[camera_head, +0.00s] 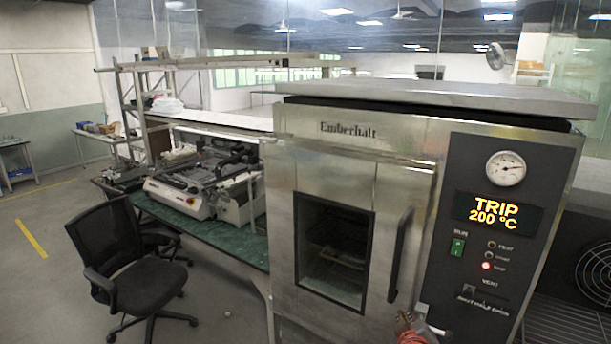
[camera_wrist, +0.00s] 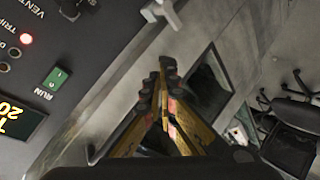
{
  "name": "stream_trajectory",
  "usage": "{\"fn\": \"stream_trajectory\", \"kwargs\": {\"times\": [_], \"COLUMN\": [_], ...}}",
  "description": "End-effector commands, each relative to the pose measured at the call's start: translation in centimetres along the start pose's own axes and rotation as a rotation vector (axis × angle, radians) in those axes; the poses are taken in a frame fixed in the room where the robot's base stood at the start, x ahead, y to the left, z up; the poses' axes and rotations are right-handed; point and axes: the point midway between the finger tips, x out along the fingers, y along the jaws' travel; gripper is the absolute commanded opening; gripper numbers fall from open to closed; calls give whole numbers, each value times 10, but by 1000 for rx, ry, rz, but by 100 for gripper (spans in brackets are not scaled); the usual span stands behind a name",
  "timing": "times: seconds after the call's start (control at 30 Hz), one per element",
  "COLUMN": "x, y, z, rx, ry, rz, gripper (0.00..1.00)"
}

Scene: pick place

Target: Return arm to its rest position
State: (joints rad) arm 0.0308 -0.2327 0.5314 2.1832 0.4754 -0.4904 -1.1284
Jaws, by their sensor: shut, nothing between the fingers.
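My gripper (camera_head: 408,329) shows at the bottom edge of the head view, in front of the oven's lower right side. In the wrist view my gripper (camera_wrist: 163,84) has its fingers together and empty. The steel oven (camera_head: 400,160), marked Emberhalt, stands in front of me with its door (camera_head: 385,190) shut. Its dark vertical handle (camera_head: 400,252) is just above my gripper in the head view. In the wrist view the oven's control panel (camera_wrist: 75,30) is at the left and its door window (camera_wrist: 210,85) at the right, beyond my fingers.
The oven display (camera_head: 498,213) reads TRIP 200 °C, with a red lamp lit below it. A green bench (camera_head: 235,243) with equipment stands left of the oven. A black office chair (camera_head: 135,270) is at the left. Open floor (camera_head: 45,285) lies at the far left.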

Motion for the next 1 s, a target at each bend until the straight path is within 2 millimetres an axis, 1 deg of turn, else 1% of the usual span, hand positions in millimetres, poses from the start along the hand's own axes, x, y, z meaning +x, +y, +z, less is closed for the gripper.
{"fn": "stream_trajectory", "kwargs": {"times": [0.03, 0.1, 0.17, 0.2, 0.27, 0.3, 0.37, 0.4, 0.47, 0.5, 0.57, 0.6, 0.67, 0.7, 0.73, 0.8, 0.83, 0.9, 1.0], "x": [-9, -24, -41, -54, -76, -92, -117, -135, -162, -178, -204, -220, -243, -258, -268, -284, -289, -296, -304], "y": [-16, -40, -58, -68, -81, -89, -97, -101, -104, -105, -104, -102, -98, -93, -90, -82, -78, -68, -60], "z": [1, 5, 10, 13, 18, 23, 31, 37, 46, 52, 62, 68, 76, 82, 84, 87, 86, 81, 72], "rx": [67, 168, 246, 296, 362, 403, 457, 488, 527, 550, 575, 588, 601, 602, 600, 584, 579, 577, 584], "ry": [-18, -62, -111, -148, -210, -258, -330, -380, -453, -498, -561, -595, -639, -658, -663, -653, -637, -590, -534], "rz": [-75, -185, -270, -320, -387, -426, -473, -496, -520, -528, -532, -528, -518, -508, -501, -485, -477, -457, -441], "gripper": [0, 0, 0, 0, 0, 0, 0, 0, 0, 0, 0, 0, 0, 0, 0, 0, 0, 0, 0]}}
